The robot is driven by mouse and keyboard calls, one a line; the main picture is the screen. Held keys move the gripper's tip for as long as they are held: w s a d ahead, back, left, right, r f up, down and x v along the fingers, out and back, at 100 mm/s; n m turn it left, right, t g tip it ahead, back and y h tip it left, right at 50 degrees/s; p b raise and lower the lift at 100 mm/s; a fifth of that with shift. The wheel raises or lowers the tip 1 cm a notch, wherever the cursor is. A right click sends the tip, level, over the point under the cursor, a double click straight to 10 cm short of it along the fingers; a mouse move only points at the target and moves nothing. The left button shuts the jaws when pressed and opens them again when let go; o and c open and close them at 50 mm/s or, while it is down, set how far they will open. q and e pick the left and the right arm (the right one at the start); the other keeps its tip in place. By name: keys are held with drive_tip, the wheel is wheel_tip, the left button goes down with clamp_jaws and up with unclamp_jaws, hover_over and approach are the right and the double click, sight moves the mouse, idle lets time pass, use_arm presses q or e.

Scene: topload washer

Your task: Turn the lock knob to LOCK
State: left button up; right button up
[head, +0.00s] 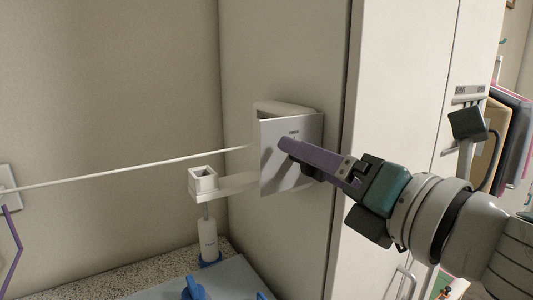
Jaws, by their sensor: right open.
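A silver-grey unit (270,129) with a flat front plate and small dark lettering is fixed to the side of the tall panel. The lettering is too small to read. My right gripper (288,146) comes in from the right, its purple fingers over the middle of the plate. The fingers overlap in this view, and the fingertips are at or very near the plate; I cannot tell if they touch. The lock knob cannot be made out; the fingers cover the part of the plate where it may be.
A white cord (130,168) runs from the left wall to the unit. A white bracket with a square socket (203,182) juts out below it. A white bottle (208,240) stands beneath. Blue parts (193,288) show at the bottom. A tall cabinet (395,100) stands right.

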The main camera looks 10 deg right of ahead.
drive_tip(key=shift+w, duration=0.1)
clamp_jaws()
idle(0.6)
